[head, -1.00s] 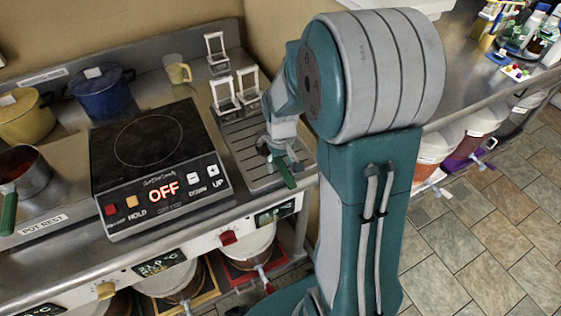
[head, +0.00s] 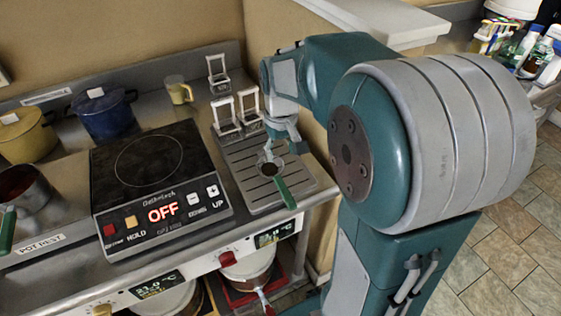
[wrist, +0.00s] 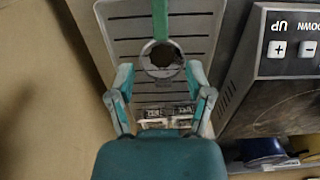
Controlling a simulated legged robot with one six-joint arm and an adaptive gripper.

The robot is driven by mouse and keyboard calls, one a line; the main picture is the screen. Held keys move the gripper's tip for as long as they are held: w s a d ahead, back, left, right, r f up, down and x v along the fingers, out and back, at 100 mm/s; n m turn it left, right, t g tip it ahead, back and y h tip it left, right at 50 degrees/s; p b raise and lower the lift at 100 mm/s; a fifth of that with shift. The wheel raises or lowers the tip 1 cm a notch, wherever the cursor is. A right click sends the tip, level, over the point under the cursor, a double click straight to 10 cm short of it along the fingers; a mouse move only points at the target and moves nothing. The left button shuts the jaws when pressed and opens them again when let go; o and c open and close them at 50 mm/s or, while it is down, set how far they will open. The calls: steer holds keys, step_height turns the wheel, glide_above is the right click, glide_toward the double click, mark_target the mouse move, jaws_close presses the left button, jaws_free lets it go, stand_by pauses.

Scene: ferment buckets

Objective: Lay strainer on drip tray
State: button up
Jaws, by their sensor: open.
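The strainer has a round dark bowl (head: 270,168) and a green handle (head: 285,194). It lies on the slotted metal drip tray (head: 255,192), with its handle pointing to the tray's front edge. My gripper (head: 281,138) is above and behind the bowl, open and apart from the handle. In the wrist view the strainer bowl (wrist: 162,58) shows just beyond and between the open fingertips of my gripper (wrist: 160,72). The green handle (wrist: 160,20) runs away from the fingers over the drip tray (wrist: 198,30).
An induction cooktop (head: 150,170) reading OFF is left of the tray. White-framed holders (head: 237,112) stand behind the tray, with a yellow mug (head: 179,90) nearby. A blue pot (head: 103,115) and yellow pot (head: 28,137) stand further left.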

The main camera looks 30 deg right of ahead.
steer(key=s+a+r+t, duration=0.2)
steer(key=s+a+r, duration=0.1)
steer(key=s, duration=0.4)
steer(key=s+a+r+t, duration=0.3)
steer(key=s+a+r, duration=0.1)
steer(key=s, duration=0.4)
steer(key=shift+s+a+t, duration=0.25)
steer(key=shift+a+t, duration=0.05)
steer(key=shift+a, duration=0.35)
steer(key=shift+r, duration=0.1)
